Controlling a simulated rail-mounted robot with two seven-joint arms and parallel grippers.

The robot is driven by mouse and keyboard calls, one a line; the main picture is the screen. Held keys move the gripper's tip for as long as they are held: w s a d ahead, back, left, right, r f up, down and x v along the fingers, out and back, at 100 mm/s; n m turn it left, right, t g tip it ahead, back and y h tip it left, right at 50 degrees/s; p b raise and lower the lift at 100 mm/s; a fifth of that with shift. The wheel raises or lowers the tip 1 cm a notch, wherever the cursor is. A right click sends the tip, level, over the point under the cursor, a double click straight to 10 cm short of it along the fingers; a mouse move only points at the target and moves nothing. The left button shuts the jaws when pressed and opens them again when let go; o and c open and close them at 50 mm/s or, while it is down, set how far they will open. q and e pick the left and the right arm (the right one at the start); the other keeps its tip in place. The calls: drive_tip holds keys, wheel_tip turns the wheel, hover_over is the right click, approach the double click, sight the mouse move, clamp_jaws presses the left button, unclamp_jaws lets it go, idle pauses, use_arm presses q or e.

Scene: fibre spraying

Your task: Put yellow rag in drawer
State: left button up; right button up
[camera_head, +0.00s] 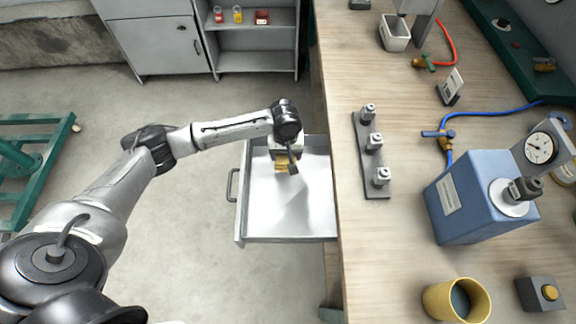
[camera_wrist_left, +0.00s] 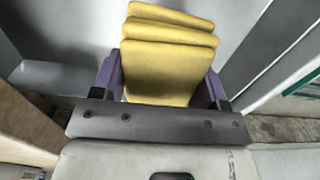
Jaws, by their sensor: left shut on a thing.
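The yellow rag (camera_wrist_left: 165,62) is folded in layers and sits between the two fingers of my left gripper (camera_wrist_left: 160,85) in the left wrist view. In the head view the rag (camera_head: 282,164) shows as a small yellow patch at the tip of my left gripper (camera_head: 290,162), which is shut on it. The open drawer (camera_head: 305,212) sticks out from the left side of the bench, with a pale, empty floor. The gripper and rag are over the far part of the drawer. Whether the rag touches the drawer floor cannot be told. My right gripper is not in view.
The wooden bench (camera_head: 400,240) borders the drawer on the right. A rack with several fittings (camera_head: 373,145), a blue box with a gauge (camera_head: 475,200) and a yellow cup (camera_head: 455,300) stand on it. A grey cabinet (camera_head: 155,45) is at the back. The floor left of the drawer is clear.

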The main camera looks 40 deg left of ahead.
use_arm(q)
wheel_tip(320, 180, down, 6)
drive_tip(key=shift+r+b, duration=0.25)
drive_tip(key=shift+b, duration=0.65)
drive_tip(key=o, duration=0.9)
drive_tip(key=shift+f, duration=0.1)
wheel_tip(320, 180, up, 12)
drive_tip(key=p, duration=0.4)
drive_tip(key=shift+r, duration=0.2)
